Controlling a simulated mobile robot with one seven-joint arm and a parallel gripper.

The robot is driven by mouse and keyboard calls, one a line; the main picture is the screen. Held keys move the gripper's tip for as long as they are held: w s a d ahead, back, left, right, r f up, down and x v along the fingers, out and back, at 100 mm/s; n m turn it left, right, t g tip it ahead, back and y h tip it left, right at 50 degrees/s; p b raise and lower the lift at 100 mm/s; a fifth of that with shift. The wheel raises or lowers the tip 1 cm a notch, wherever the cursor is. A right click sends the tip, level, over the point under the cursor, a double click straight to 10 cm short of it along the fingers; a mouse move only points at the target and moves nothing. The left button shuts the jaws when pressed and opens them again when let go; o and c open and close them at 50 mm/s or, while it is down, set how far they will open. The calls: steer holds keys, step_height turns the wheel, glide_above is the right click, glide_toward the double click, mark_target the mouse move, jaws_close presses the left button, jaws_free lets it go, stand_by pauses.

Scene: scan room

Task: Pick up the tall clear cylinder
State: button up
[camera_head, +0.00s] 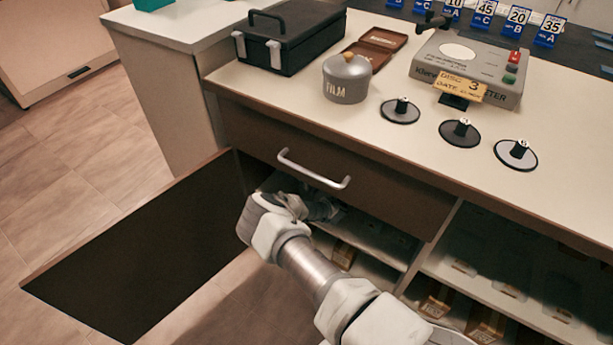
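I cannot make out a tall clear cylinder in this view. My gripper (322,208) is at the mouth of the open cabinet, below the drawer (330,180) and its handle (312,170). My gripper's end is dark and small here, partly hidden by my own wrist, so its fingers and anything between them do not show clearly. The upper shelf (375,243) lies beside and below my gripper, in shadow.
The brown cabinet door (130,255) hangs open at left. Brown boxes (343,254) stand on the lower shelves. The counter (400,140) holds a black case (290,37), a FILM pot (346,80), several discs (459,133) and a grey meter (470,70).

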jaws_close()
steer(key=shift+r, duration=0.2)
